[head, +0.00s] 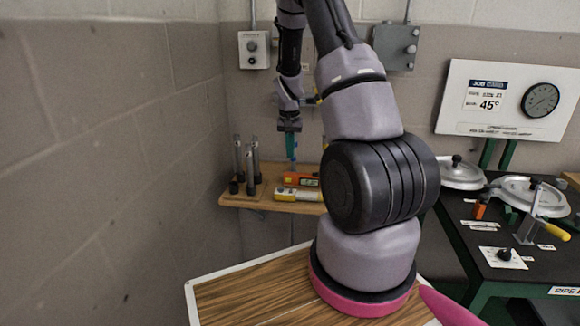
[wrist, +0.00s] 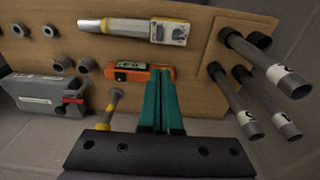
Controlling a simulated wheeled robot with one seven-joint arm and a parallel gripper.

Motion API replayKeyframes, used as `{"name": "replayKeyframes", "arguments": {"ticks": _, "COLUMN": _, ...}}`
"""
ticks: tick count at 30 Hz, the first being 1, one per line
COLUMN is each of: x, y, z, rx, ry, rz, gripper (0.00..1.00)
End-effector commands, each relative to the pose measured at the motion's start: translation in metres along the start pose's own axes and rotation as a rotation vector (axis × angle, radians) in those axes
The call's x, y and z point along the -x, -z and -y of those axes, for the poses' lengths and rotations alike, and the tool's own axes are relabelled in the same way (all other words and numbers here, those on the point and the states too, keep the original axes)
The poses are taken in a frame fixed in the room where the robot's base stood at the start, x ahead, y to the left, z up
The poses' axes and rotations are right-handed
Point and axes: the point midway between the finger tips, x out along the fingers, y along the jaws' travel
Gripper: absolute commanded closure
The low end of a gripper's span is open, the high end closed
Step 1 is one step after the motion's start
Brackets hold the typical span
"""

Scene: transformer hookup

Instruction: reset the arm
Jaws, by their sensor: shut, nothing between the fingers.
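My arm rises from its pink-ringed base in the head view and bends over toward the back wall. My gripper (head: 291,146) points down over the small wooden shelf (head: 262,204). In the wrist view its two green fingers (wrist: 161,90) are together, with nothing between them. The fingertips appear in front of an orange digital level (wrist: 135,72) on the shelf board. I cannot tell whether they touch it.
Grey pipes (wrist: 262,72) stand at the shelf's right in the wrist view. A yellow-grey meter (wrist: 145,30), grey fittings (wrist: 85,68) and a grey vise-like box (wrist: 45,97) are nearby. A dark bench (head: 500,240) with round lids stands right in the head view.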

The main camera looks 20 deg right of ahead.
Motion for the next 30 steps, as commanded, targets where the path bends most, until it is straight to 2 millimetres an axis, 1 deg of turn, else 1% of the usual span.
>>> {"name": "replayKeyframes", "arguments": {"ticks": 1, "x": 0.006, "y": 0.002, "z": 0.000, "rx": 0.001, "ry": 0.001, "rz": -0.003, "gripper": 1.00}}
{"name": "replayKeyframes", "arguments": {"ticks": 3, "x": 0.011, "y": 0.004, "z": 0.000, "rx": 0.001, "ry": 0.001, "rz": -0.002, "gripper": 1.00}}
{"name": "replayKeyframes", "arguments": {"ticks": 6, "x": 0.015, "y": 0.004, "z": 0.000, "rx": 0.000, "ry": 0.000, "rz": -0.001, "gripper": 1.00}}
{"name": "replayKeyframes", "arguments": {"ticks": 20, "x": 0.016, "y": 0.004, "z": 0.000, "rx": 0.000, "ry": 0.000, "rz": 0.000, "gripper": 1.00}}
{"name": "replayKeyframes", "arguments": {"ticks": 23, "x": 0.021, "y": 0.004, "z": 0.001, "rx": 0.001, "ry": 0.005, "rz": -0.004, "gripper": 1.00}}
{"name": "replayKeyframes", "arguments": {"ticks": 26, "x": 0.044, "y": 0.000, "z": 0.005, "rx": 0.002, "ry": 0.026, "rz": -0.019, "gripper": 1.00}}
{"name": "replayKeyframes", "arguments": {"ticks": 29, "x": 0.086, "y": -0.011, "z": 0.011, "rx": 0.008, "ry": 0.066, "rz": -0.046, "gripper": 1.00}}
{"name": "replayKeyframes", "arguments": {"ticks": 30, "x": 0.106, "y": -0.018, "z": 0.014, "rx": 0.012, "ry": 0.086, "rz": -0.058, "gripper": 1.00}}
